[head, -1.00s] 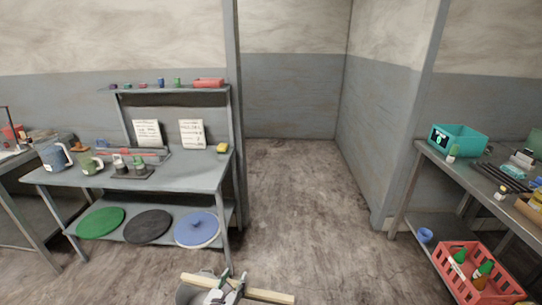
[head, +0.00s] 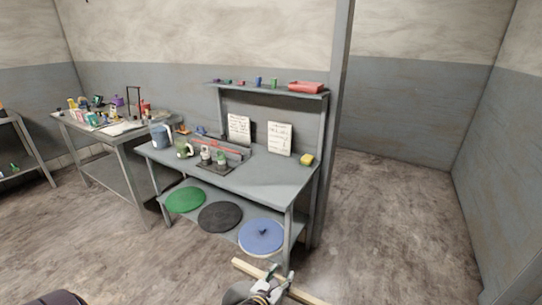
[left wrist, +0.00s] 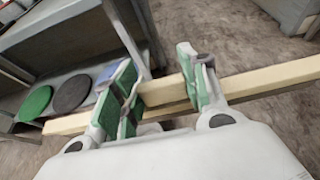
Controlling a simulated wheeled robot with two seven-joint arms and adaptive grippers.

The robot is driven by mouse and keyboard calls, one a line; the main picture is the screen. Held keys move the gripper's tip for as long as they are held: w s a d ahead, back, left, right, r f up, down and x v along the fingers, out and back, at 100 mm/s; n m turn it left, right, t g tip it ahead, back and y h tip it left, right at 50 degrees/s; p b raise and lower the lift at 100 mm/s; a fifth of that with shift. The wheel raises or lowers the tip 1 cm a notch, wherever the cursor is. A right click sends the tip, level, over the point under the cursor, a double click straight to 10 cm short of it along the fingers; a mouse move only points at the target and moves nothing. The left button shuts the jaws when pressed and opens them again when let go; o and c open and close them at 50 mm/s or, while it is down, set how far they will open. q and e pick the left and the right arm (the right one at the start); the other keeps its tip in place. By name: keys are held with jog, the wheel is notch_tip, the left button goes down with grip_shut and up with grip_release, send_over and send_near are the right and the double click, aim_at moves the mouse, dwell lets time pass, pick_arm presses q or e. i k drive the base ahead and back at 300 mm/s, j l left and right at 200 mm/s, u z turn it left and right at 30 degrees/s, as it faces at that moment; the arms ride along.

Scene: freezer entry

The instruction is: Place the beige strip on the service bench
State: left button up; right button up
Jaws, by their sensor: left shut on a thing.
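The beige strip (head: 250,268) is a long, straight, pale bar at the bottom of the head view, held above the floor and in front of the grey bench. My left gripper (head: 276,285) is shut on it near its middle. In the left wrist view the strip (left wrist: 270,77) runs across between the green-padded fingers (left wrist: 158,88), sticking out on both sides. A grey bench (head: 258,180) with an upper shelf stands ahead; I cannot tell whether it is the service bench. The strip is apart from it. My right gripper is not in view.
A cluttered table (head: 112,130) stands left. A post (head: 336,130) rises right of the bench.

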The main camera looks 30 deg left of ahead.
aim_at(266, 175)
jog(key=i+l+u, duration=0.15)
jog(key=i+u, duration=0.2)
jog(key=i+l+u, duration=0.7)
